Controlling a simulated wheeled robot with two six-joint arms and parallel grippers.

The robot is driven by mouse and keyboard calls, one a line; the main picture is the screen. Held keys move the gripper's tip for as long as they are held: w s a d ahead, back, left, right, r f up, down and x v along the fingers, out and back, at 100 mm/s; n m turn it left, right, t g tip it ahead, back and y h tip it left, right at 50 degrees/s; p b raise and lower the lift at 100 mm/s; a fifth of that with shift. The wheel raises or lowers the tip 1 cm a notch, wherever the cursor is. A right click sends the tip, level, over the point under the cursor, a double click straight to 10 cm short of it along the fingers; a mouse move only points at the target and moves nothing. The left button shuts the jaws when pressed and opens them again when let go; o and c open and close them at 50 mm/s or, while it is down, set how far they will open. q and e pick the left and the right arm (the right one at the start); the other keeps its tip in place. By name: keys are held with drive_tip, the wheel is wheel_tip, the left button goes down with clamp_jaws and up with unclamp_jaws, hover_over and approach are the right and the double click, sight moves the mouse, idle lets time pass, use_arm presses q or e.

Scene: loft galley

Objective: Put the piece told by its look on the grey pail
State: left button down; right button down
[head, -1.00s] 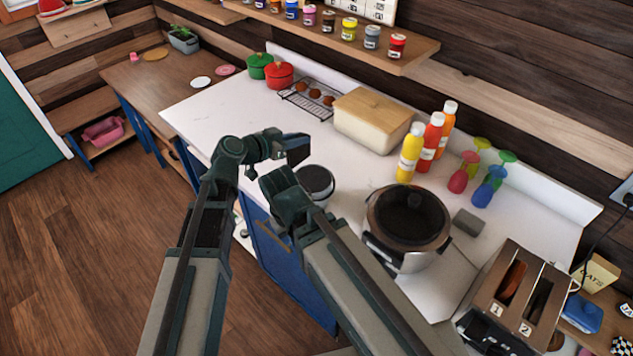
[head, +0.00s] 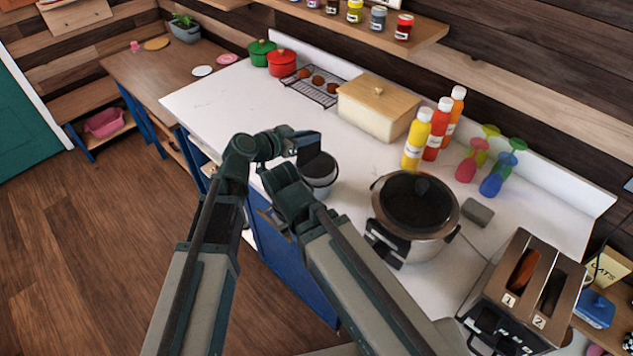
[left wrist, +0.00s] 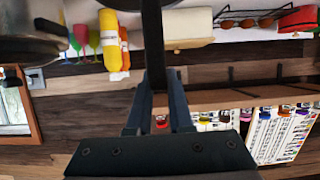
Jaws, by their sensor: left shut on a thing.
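The grey pail (head: 319,183), pale-sided with a dark top, stands near the front edge of the white counter. My left gripper (head: 304,142) is just behind and above the pail's rim in the head view, overlapping it; I cannot tell whether they touch. In the left wrist view my left gripper (left wrist: 160,112) is shut on a dark, narrow, long piece (left wrist: 152,45). The piece's full shape is hidden, and it hardly stands out from the dark gripper in the head view. My right arm reaches up beside the pail, but its gripper does not show.
A pot (head: 415,210) stands right of the pail, with a toaster (head: 525,295) beyond. Bottles (head: 417,140), a bread box (head: 378,110), a wire rack (head: 318,88) and red (head: 282,66) and green pots line the back. A jar shelf (head: 400,40) overhangs the counter.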

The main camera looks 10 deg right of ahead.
use_arm(q)
drive_tip(key=shift+f, duration=0.25)
drive_tip(key=c, duration=0.7)
unclamp_jaws()
drive_tip(key=shift+c, duration=0.2)
drive_tip(key=p+v, duration=0.5)
drive_tip(key=v, duration=0.8)
drive_tip(key=shift+s+a+r, duration=0.15)
drive_tip(key=shift+a+r, duration=0.05)
drive_tip(key=shift+a, duration=0.1)
